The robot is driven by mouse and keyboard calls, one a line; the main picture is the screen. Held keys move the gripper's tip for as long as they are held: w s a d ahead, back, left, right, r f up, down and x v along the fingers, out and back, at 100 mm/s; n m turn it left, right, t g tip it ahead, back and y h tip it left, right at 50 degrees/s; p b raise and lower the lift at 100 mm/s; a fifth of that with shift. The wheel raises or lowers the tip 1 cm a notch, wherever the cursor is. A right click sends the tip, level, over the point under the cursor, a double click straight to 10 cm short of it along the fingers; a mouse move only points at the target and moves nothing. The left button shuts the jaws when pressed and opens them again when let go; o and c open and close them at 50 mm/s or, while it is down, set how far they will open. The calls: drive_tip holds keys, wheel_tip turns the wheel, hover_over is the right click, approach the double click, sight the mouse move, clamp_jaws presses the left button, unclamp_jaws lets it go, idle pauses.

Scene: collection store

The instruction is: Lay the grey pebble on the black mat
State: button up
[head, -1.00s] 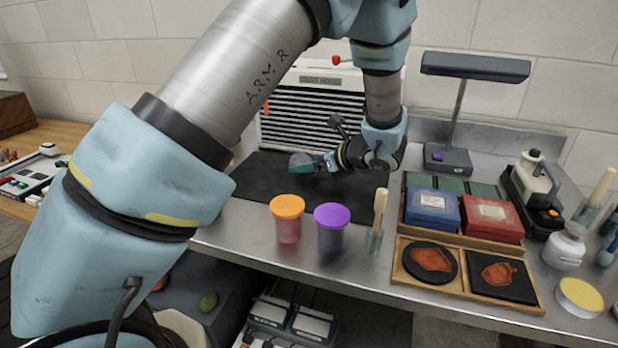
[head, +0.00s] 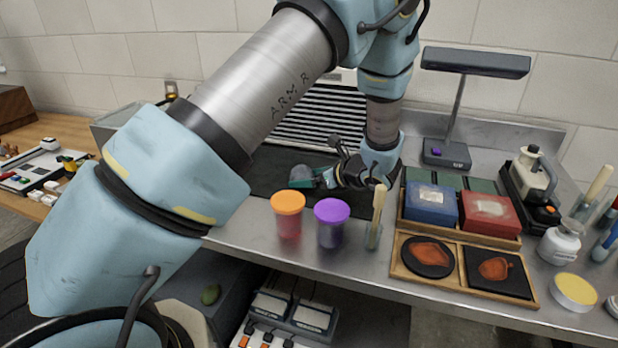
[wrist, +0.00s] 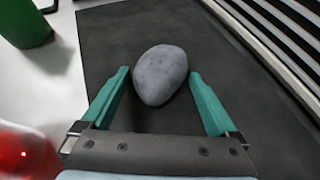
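The grey pebble (wrist: 160,74) is a smooth, speckled oval stone between the two teal fingertips of my gripper (wrist: 160,72) in the wrist view. The mat (wrist: 101,32) spreads under and around the pebble in the wrist view. I cannot tell whether the pebble's underside touches it. My arm hides part of the mat in the head view.
An orange-lidded cup (head: 288,204) and a purple-lidded cup (head: 331,211) stand in front of the mat. A glass with a brush (head: 375,230) is beside them. A slatted cabinet (head: 315,115) stands behind. Wooden trays (head: 398,273) are to the right.

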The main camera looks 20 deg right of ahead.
drive_tip(key=shift+o, duration=0.2)
drive_tip(key=shift+r, duration=0.25)
drive_tip(key=b+v, duration=0.3)
drive_tip(key=v, duration=0.8)
drive_tip(key=shift+s+d+b, duration=0.15)
drive_tip(key=shift+s+b, duration=0.25)
drive_tip(key=shift+r, duration=0.15)
